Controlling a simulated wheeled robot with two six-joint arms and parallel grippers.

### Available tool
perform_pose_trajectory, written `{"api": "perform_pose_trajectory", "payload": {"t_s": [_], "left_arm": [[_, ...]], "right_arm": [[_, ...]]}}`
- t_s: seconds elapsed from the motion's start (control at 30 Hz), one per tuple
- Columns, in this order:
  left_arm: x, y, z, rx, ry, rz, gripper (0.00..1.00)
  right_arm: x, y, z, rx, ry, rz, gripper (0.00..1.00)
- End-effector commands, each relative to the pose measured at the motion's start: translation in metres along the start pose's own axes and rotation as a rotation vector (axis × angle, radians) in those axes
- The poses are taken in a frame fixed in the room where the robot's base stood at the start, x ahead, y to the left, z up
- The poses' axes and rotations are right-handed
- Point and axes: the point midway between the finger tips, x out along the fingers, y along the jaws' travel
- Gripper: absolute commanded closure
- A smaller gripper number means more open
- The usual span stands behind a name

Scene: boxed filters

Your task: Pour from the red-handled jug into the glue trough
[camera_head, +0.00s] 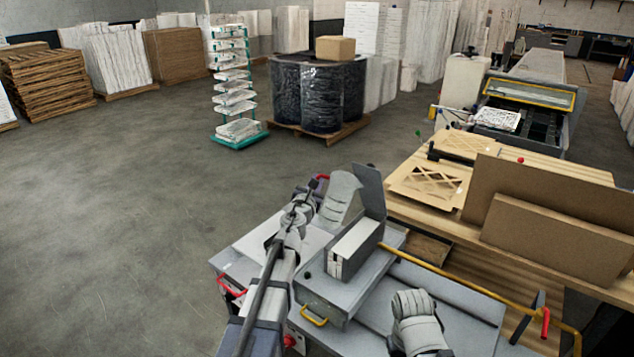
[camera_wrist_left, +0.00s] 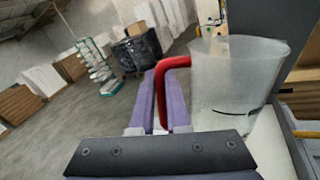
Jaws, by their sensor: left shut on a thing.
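The translucent jug (camera_head: 340,198) with a red handle (camera_head: 322,178) is held in the air beside the grey upright lid at the table's far left corner. In the left wrist view the jug (camera_wrist_left: 230,80) looks near upright, and its red handle (camera_wrist_left: 162,75) runs down between the purple fingers. My left gripper (camera_head: 312,190) is shut on that handle. The grey box with a raised lid (camera_head: 343,290), which seems to be the glue trough, stands just right of and nearer than the jug. Its inside is mostly hidden. My right gripper does not show.
A pale pleated block (camera_head: 355,245) stands at the grey box. A grey glove (camera_head: 418,318) lies on the grey bench top to the right. Open floor (camera_head: 120,220) is to the left.

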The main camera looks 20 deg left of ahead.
Motion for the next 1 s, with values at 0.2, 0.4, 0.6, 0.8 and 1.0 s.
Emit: {"api": "perform_pose_trajectory", "payload": {"t_s": [0.2, 0.4, 0.6, 0.8, 1.0], "left_arm": [[0.000, -0.002, -0.004, -0.029, 0.000, 0.000, 1.00], [0.000, -0.005, -0.010, -0.113, -0.001, 0.000, 1.00], [0.000, -0.006, -0.012, -0.153, -0.002, 0.000, 1.00], [0.000, -0.005, -0.011, -0.154, -0.002, 0.000, 1.00], [0.000, -0.004, -0.006, -0.153, -0.002, 0.000, 1.00]], "right_arm": [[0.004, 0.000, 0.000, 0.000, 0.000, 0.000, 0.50], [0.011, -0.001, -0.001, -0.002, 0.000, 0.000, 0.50], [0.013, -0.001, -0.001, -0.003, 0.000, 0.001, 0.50], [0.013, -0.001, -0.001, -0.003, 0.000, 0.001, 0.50], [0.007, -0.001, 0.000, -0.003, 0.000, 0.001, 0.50]]}}
